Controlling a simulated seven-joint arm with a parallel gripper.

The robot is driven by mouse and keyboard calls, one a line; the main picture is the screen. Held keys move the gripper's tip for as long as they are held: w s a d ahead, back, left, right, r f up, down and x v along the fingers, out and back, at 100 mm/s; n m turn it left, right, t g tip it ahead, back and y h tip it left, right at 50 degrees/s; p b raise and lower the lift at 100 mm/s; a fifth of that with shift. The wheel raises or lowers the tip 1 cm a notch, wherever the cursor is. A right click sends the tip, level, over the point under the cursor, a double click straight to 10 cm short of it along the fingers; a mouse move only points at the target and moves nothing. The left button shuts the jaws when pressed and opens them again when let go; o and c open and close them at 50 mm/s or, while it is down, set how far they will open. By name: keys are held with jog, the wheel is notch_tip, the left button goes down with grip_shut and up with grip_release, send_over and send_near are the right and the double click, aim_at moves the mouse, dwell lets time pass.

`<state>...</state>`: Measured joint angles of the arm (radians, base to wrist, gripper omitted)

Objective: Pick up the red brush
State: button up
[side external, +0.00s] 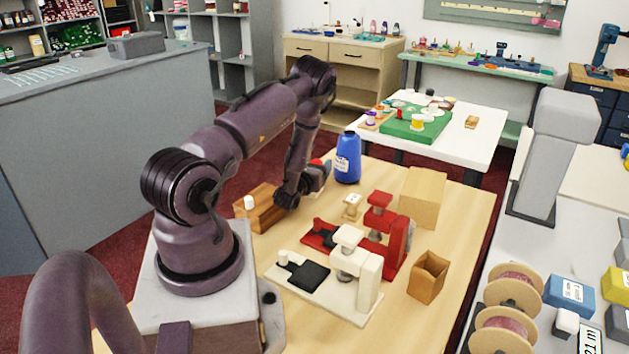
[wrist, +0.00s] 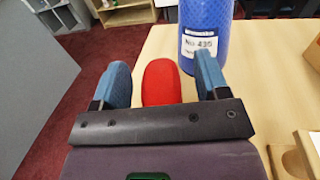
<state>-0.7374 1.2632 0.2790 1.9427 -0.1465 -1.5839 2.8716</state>
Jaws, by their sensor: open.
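The red brush (wrist: 168,82) shows in the wrist view as a rounded red shape between the two blue fingers of my gripper (wrist: 163,75). There is a gap on each side of it, and its near end is hidden behind the gripper's dark crossbar. In the side external view, my gripper (side external: 318,174) is low over the wooden table, just left of the blue bottle. Only a small bit of red shows at its fingers there; the rest of the brush is hidden. My gripper is open.
The blue bottle (side external: 348,158) stands close to the right of my gripper, and also shows in the wrist view (wrist: 205,35). A wooden block (side external: 262,212) with a white knob lies nearer. Red (side external: 384,232) and cream (side external: 345,272) press-like devices stand toward the front right.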

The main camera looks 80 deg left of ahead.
jog(key=c, duration=1)
